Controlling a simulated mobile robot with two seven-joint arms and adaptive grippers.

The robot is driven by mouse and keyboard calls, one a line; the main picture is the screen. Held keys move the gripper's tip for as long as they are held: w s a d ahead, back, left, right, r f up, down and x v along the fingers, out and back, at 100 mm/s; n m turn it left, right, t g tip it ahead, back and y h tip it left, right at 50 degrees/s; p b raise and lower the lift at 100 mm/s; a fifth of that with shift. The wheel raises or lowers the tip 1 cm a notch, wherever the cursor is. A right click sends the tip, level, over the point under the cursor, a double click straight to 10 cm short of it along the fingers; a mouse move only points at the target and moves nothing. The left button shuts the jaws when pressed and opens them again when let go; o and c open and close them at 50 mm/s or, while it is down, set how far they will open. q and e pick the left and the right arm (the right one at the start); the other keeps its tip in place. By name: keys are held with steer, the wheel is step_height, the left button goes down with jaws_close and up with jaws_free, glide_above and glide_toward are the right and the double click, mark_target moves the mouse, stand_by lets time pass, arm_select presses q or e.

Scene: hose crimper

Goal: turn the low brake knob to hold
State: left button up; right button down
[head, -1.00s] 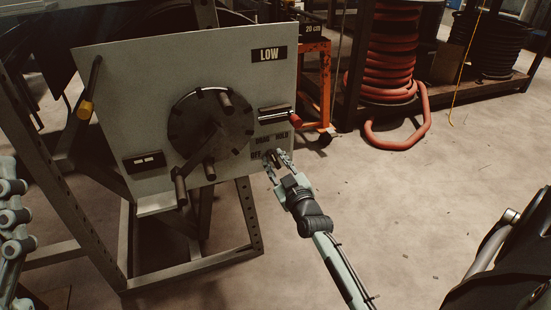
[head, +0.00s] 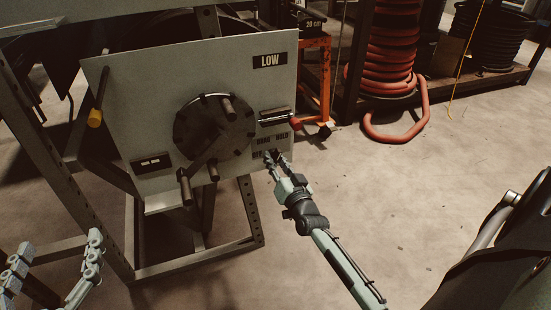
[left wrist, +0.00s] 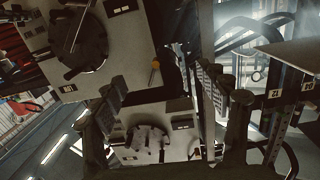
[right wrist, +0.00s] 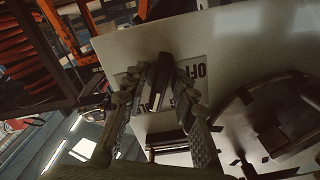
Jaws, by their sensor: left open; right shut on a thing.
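The brake knob (right wrist: 157,82) is a dark bar-shaped knob at the lower right corner of the grey panel marked LOW (head: 268,61). Labels around it include OFF (head: 257,155), one that looks like DRAG, and HOLD (head: 282,136). My right gripper (head: 275,158) is shut on the knob, with a finger on each side of it in the right wrist view. The fingers hide much of the knob in the head view, so its pointing is unclear there. My left gripper (head: 55,268) is open and empty at the lower left, away from the panel.
A large dark dial (head: 214,125) with handles fills the panel's middle. A red hose coil (head: 390,60) stands behind. Floor at right is clear.

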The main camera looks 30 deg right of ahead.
arm_select(q)
steer(key=shift+a+f+g, duration=0.3)
steer(key=shift+a+f, duration=0.1)
steer(key=shift+f, duration=0.4)
arm_select(e)
steer(key=shift+m, duration=0.5)
steer(key=c, duration=1.5)
jaws_free()
steer(key=shift+c, duration=0.2)
steer(key=v, duration=1.2)
arm_select(q)
steer(key=shift+s, duration=0.1)
arm_select(e)
steer(key=shift+s, duration=0.15)
